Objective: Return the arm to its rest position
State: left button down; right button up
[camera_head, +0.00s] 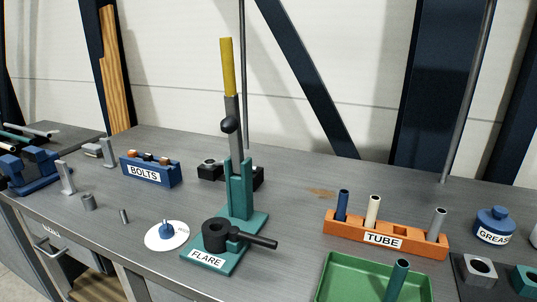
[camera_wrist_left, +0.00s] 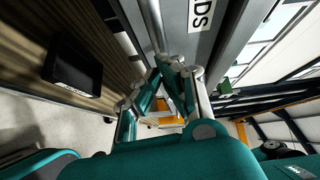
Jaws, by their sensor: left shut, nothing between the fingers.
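My left gripper (camera_wrist_left: 165,68) shows in the left wrist view, with its teal and grey fingers brought together and nothing held between them. It is beside the grey front of a bench or drawer (camera_wrist_left: 215,40) that bears a white label with letters, partly cut off. Neither arm shows in the head view. My right gripper is in neither view.
The grey workbench (camera_head: 290,190) carries a teal flare press (camera_head: 240,195) with a yellow handle, a blue bolts box (camera_head: 150,170), an orange tube rack (camera_head: 385,236), a green tray (camera_head: 340,275) and a grease pot (camera_head: 494,227). A black box (camera_wrist_left: 72,68) shows in the wrist view.

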pick_arm(q)
jog(key=w+a+f+n+t+y+p, duration=0.1)
jog(key=w+a+f+n+t+y, duration=0.15)
jog(key=a+f+n+y, duration=0.5)
jog(key=s+a+f+n+g+y+p, duration=0.1)
jog(key=s+f+n+y, duration=0.15)
jog(key=f, duration=0.35)
jog(key=s+a+f+n+g+y, duration=0.1)
jog(key=s+f+n, duration=0.25)
jog(key=f, duration=0.25)
jog(key=s+a+f+n+y+p, duration=0.1)
jog(key=s+a+f+n+y, duration=0.1)
jog(key=f+n, duration=0.35)
jog(key=s+d+f+n+g, duration=0.2)
jog(key=s+f+g, duration=0.1)
jog(key=s, duration=0.6)
jog(key=s+d+f+n+g+y+p, duration=0.1)
jog(key=s+d+f+n+g, duration=0.1)
jog(key=s+f, duration=0.4)
jog(key=s+d+f+n+g, duration=0.2)
jog(key=s+f+g, duration=0.2)
jog(key=s, duration=0.8)
jog(key=shift+d+f+n+y+p, duration=0.15)
jog(key=shift+f+n+y+p, duration=0.15)
jog(key=shift+f+n+y, duration=0.1)
jog(key=shift+s, duration=0.1)
